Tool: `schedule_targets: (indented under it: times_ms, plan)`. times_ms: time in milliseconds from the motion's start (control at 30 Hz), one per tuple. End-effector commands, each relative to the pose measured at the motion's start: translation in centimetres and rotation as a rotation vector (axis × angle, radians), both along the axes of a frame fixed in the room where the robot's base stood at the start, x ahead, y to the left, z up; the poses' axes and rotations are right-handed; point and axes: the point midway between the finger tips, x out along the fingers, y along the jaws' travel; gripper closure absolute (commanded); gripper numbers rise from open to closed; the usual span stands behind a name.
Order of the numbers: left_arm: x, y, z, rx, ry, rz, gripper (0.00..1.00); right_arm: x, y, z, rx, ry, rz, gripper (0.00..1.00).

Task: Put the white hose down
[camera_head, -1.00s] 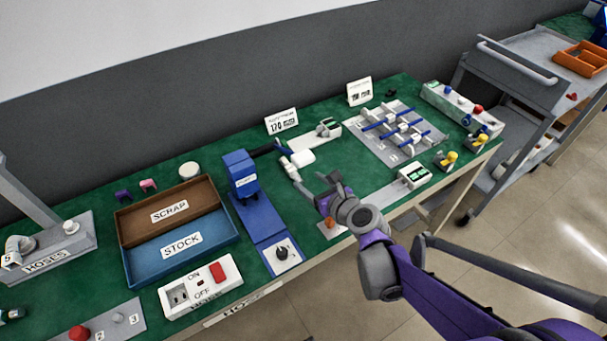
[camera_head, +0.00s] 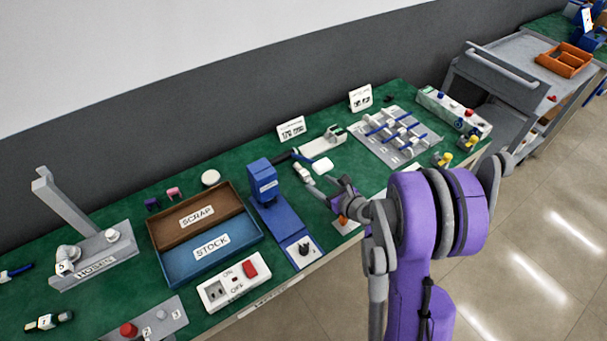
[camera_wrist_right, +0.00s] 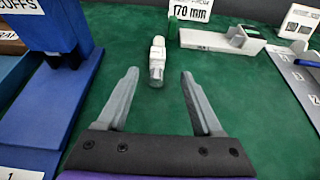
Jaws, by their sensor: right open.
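A short white tube-like piece, apparently the white hose (camera_head: 302,172), lies on the green bench top right of the blue cuffs press. In the right wrist view the white hose (camera_wrist_right: 157,60) lies just beyond the fingertips, in line with the gap between them, with a clear or grey band near its close end. It looks apart from both fingers. My right gripper (camera_head: 328,188) is open and empty over the front of the bench; its spread fingers show in the right wrist view (camera_wrist_right: 160,74). My left gripper is not in view.
The blue cuffs press (camera_head: 270,200) stands close left of my right gripper. The 170 mm gauge (camera_head: 325,142) lies behind, and a grey lettered board (camera_head: 385,150) is to the right. Scrap and stock trays (camera_head: 255,237) and the hoses stand (camera_head: 105,262) are further left.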

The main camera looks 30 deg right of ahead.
Motion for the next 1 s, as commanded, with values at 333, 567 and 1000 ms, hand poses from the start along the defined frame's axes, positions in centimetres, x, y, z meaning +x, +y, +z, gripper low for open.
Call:
schedule_targets:
  times_ms: [333,567,1000]
  plan:
    - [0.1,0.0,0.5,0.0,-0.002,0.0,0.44,3.3,0.6,-1.2,0.0,0.0,0.002,0.32]
    - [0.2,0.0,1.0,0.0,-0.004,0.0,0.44,6.3,0.9,-2.4,0.001,-0.001,0.001,0.32]
    - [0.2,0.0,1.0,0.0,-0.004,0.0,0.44,6.7,0.9,-2.7,0.001,-0.001,-0.001,0.56]
